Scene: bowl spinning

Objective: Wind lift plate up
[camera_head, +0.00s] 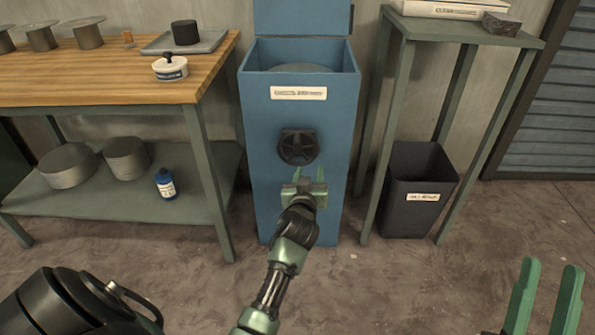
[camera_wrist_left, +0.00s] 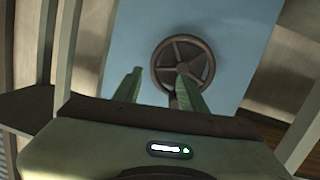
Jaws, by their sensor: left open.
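A tall blue cabinet (camera_head: 255,120) stands in the middle, with an open top and a raised lid. A round plate (camera_head: 303,68) shows inside its top opening, below the rim. A dark spoked handwheel (camera_head: 298,147) is on the cabinet's front. The handwheel (camera_wrist_left: 183,64) also shows in the left wrist view, just beyond the fingertips. My left gripper (camera_head: 308,172) is open and empty, just below and in front of the wheel, its green fingers (camera_wrist_left: 160,88) pointing at it. My right gripper (camera_head: 552,268) is at the lower right with its two green fingers apart and nothing between them.
The floor in front is clear.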

